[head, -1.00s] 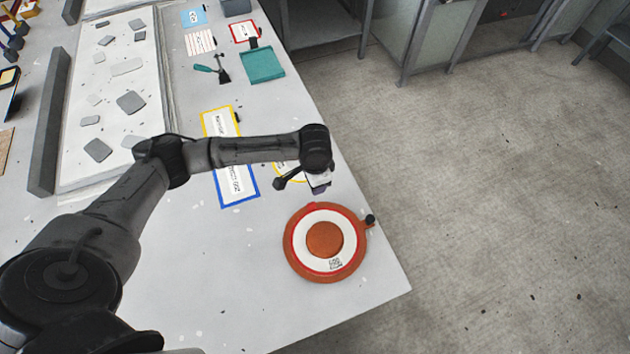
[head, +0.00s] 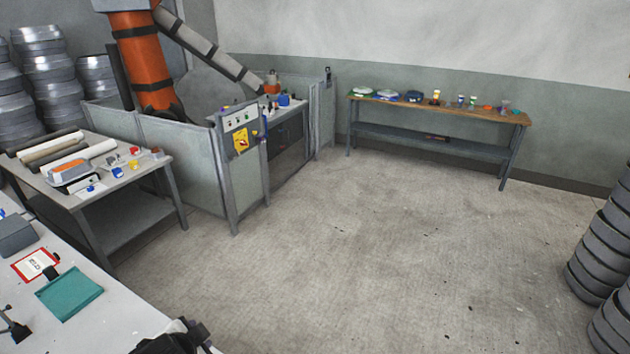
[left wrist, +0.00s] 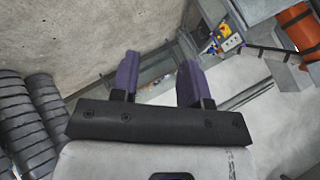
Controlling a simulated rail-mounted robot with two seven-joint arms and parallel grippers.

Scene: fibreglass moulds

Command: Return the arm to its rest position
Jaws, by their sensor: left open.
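My left gripper (left wrist: 158,72) shows in the left wrist view with its two purple fingers spread apart and nothing between them. It points out over the floor, with the workshop behind it tilted in the picture. In the head view only a dark part of my arm (head: 175,340) shows at the bottom edge, by the edge of the near table (head: 125,305). The gripper itself cannot be made out there. My right gripper is in neither view.
A teal tray (head: 70,293) and a red-framed card (head: 35,264) lie on the near table. A side table with rolls (head: 130,178), a fenced cell (head: 240,165) and a wooden-topped bench (head: 450,110) stand beyond. Dark stacks (head: 605,245) stand at right. The floor between is clear.

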